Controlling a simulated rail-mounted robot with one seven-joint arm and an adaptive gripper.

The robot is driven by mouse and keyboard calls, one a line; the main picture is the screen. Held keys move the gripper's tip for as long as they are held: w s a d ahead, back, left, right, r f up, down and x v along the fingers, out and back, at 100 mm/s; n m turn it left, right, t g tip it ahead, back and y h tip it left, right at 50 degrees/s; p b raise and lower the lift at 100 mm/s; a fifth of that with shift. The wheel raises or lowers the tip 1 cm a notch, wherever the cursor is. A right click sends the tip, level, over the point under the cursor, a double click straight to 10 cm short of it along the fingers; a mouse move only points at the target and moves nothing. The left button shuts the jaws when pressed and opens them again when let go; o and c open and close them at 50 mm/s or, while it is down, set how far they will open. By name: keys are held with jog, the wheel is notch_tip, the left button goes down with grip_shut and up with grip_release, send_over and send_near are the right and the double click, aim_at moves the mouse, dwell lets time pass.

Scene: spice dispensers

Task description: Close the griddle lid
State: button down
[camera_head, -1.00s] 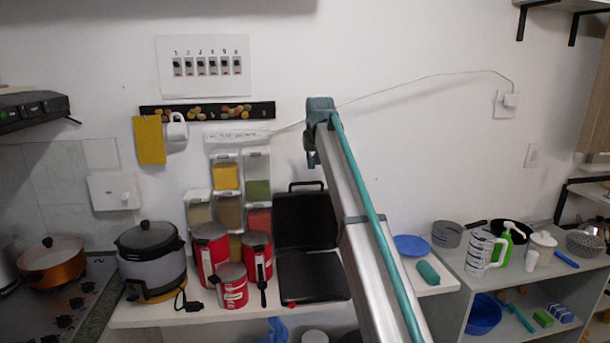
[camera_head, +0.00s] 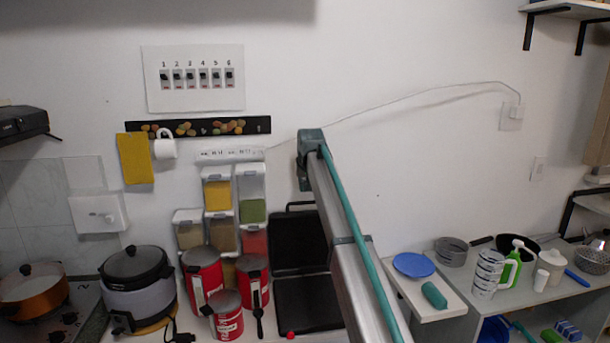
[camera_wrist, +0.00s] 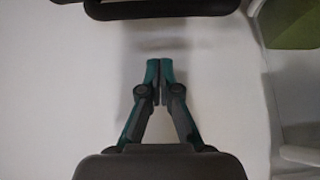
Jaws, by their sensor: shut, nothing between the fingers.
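The black griddle stands open on the white counter. Its lid (camera_head: 298,241) is upright against the wall, with a handle (camera_head: 300,206) along the top edge. Its flat base (camera_head: 306,305) lies below. My arm covers the right side of both in the head view. In the wrist view my gripper (camera_wrist: 159,66) is shut and empty, before a pale wall. A dark rounded bar (camera_wrist: 160,10) crosses the top of that view, apart from the fingertips; it may be the lid's handle or edge. My fingers are hidden in the head view.
Spice dispensers (camera_head: 217,194) and red canisters (camera_head: 202,272) stand left of the griddle. A green dispenser (camera_wrist: 295,22) shows at the wrist view's right. A blue plate (camera_head: 414,264) and a teal roll (camera_head: 434,295) lie on the right.

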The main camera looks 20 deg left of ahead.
aim_at(305, 211)
jog(key=shift+s+d+f+p, duration=0.35)
jog(key=shift+s+f+p, duration=0.2)
jog(key=shift+f, duration=0.1)
jog(key=shift+s+d+f+p, duration=0.35)
jog(key=shift+s+f+p, duration=0.15)
jog(key=shift+f, duration=0.1)
jog(key=shift+s+f, duration=0.1)
jog(key=shift+f, duration=0.1)
